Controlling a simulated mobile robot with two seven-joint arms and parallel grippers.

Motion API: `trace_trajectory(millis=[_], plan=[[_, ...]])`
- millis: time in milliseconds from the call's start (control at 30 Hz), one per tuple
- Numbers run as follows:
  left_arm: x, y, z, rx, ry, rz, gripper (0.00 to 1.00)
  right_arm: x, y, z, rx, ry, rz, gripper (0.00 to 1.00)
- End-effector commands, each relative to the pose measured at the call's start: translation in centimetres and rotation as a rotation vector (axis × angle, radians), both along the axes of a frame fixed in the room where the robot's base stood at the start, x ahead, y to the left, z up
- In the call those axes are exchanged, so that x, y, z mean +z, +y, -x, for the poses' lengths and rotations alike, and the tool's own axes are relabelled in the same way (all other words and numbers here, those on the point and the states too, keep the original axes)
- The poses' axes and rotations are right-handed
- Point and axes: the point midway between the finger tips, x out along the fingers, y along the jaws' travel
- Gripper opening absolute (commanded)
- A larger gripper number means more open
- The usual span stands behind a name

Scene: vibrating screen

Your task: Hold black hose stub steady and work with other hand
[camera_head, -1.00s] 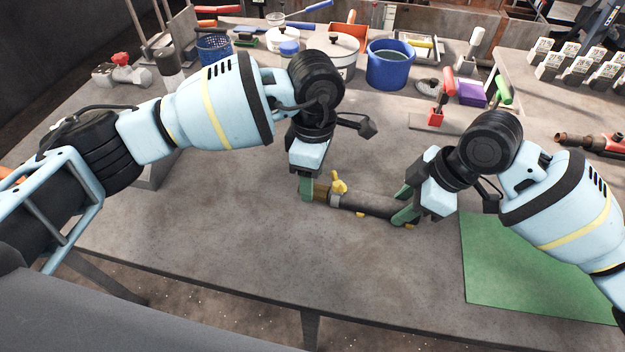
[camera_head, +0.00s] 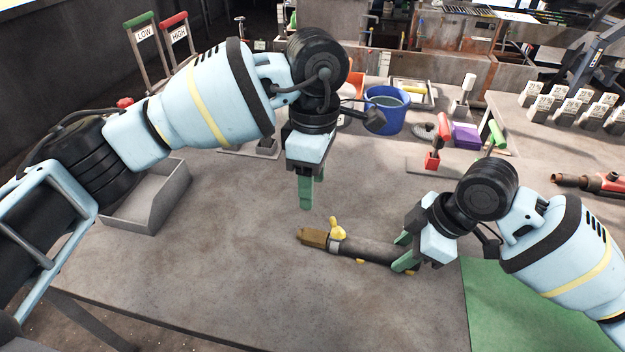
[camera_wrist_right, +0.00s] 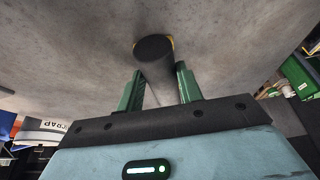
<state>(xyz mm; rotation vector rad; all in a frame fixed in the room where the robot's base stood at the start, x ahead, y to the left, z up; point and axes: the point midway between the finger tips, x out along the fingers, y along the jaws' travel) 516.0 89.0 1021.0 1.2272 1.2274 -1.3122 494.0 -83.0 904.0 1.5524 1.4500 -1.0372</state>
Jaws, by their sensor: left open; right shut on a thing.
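A black hose stub (camera_head: 366,249) lies along the grey table, with a brass-coloured end piece (camera_head: 313,237) at its left end and a yellow wing-shaped clamp (camera_head: 338,229) on it. My right gripper (camera_head: 406,254) is shut on the black hose stub near its right end. In the right wrist view the stub (camera_wrist_right: 154,50) passes between the green fingers of this gripper (camera_wrist_right: 160,92). My left gripper (camera_head: 306,204) is open and empty, pointing down above and apart from the brass-coloured end. Its fingers overlap in the head view.
A green mat (camera_head: 520,310) lies at the right front. A blue bucket (camera_head: 385,112), a purple box (camera_head: 465,136) and a red-handled tool (camera_head: 435,150) stand at the back. A grey open tray (camera_head: 150,205) is at the left.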

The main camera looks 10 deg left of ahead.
Motion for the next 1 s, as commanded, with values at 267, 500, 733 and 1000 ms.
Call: trace_trajectory(millis=[267, 500, 733, 1000], plan=[[0.0, 0.0, 0.0, 0.000, 0.000, 0.000, 0.54, 0.0, 0.0, 0.0, 0.000, -0.001, 0.000, 0.47], [0.0, 0.0, 0.0, 0.000, 0.000, 0.000, 0.54, 0.0, 0.0, 0.0, 0.000, -0.001, 0.000, 0.47], [0.5, 0.0, 0.0, 0.000, -0.006, 0.000, 0.54, 0.3, 0.0, 0.0, 0.000, -0.001, 0.000, 0.47], [1.7, 0.0, 0.0, 0.000, -0.019, 0.000, 0.54, 0.9, 0.0, 0.0, 0.001, -0.001, 0.000, 0.47]])
